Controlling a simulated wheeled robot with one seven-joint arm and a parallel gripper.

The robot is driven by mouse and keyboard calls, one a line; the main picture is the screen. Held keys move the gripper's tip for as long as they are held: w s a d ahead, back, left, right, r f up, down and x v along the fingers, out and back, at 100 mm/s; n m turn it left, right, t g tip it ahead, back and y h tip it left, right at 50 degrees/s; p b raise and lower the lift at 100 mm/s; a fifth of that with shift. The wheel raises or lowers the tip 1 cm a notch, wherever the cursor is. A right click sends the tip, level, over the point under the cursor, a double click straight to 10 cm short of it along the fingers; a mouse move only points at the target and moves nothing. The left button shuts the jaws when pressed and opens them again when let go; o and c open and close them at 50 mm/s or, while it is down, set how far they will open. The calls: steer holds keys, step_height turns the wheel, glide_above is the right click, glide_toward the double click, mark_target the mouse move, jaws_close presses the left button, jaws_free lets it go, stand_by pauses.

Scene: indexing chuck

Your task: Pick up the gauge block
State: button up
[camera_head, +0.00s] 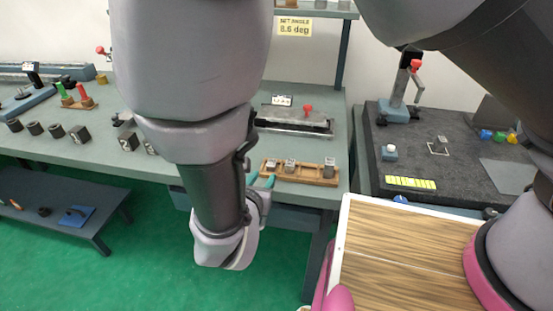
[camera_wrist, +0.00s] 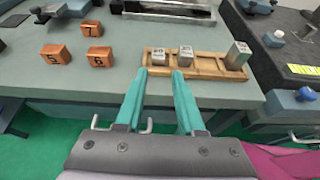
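Three grey metal gauge blocks stand in a wooden rack (camera_wrist: 212,72) near the bench's front edge: a left block (camera_wrist: 159,56), a middle block (camera_wrist: 185,56) and a taller right block (camera_wrist: 238,54). The left and middle ones carry markings too small to read surely. In the head view the rack (camera_head: 307,178) also holds the left block (camera_head: 271,165), middle block (camera_head: 290,165) and right block (camera_head: 329,167). My gripper (camera_wrist: 159,74) is open and empty. Its teal fingertips are at the near side of the rack, by the left and middle blocks; contact cannot be told.
Numbered blocks (camera_wrist: 92,28) stand left of the rack. A metal fixture with a red knob (camera_head: 308,110) lies behind it. To the right, a dark stone plate (camera_head: 400,165) bears a small metal block (camera_head: 440,143) and a stand with a red knob (camera_head: 416,65).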

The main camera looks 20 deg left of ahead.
mark_target(272, 161)
steer(key=x, duration=0.5)
steer(key=shift+a+f, duration=0.1)
steer(key=shift+f, duration=0.05)
steer(key=shift+r+x, duration=0.15)
steer(key=shift+x, duration=1.25)
steer(key=shift+r+x, duration=0.15)
steer(key=shift+x, duration=1.2)
steer(key=shift+w, duration=0.15)
jaws_close()
